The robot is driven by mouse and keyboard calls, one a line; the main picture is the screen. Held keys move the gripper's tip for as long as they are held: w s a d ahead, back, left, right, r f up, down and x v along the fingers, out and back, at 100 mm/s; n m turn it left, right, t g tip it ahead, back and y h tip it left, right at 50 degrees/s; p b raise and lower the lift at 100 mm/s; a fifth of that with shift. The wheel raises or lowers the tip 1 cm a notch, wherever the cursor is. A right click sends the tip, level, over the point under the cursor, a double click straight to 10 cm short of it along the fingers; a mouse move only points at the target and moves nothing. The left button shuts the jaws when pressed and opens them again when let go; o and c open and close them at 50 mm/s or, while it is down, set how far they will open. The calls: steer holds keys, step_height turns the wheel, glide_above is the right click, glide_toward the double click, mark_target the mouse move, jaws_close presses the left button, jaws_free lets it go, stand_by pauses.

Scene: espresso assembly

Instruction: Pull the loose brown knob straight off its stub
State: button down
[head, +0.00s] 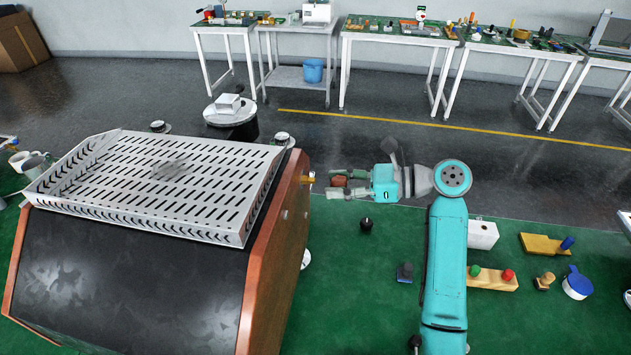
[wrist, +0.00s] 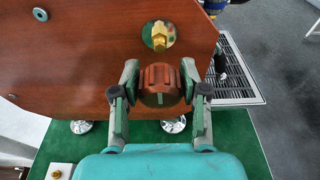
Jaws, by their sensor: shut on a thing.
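The brown knob (wrist: 160,84) is round and ribbed. It sits between the two fingers of my gripper (wrist: 160,90), which is shut on it. In the head view the knob (head: 339,182) shows between the fingertips, to the right of the machine's side panel. The brass stub (wrist: 158,36) stands out from a round metal plate on the wooden panel (wrist: 90,60). It also shows in the head view (head: 308,179). A gap is visible between knob and stub in both views, so they are apart. The knob's far face is hidden.
The espresso machine's slotted top tray (head: 160,175) is at left. On the green table are a small black knob (head: 366,224), a white box (head: 482,234), a yellow block with coloured knobs (head: 492,279) and a blue-and-white cup-like part (head: 577,284). Green surface beneath my gripper is mostly clear.

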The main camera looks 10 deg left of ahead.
steer(key=shift+d, duration=0.1)
steer(key=shift+d, duration=1.4)
steer(key=shift+f, duration=0.1)
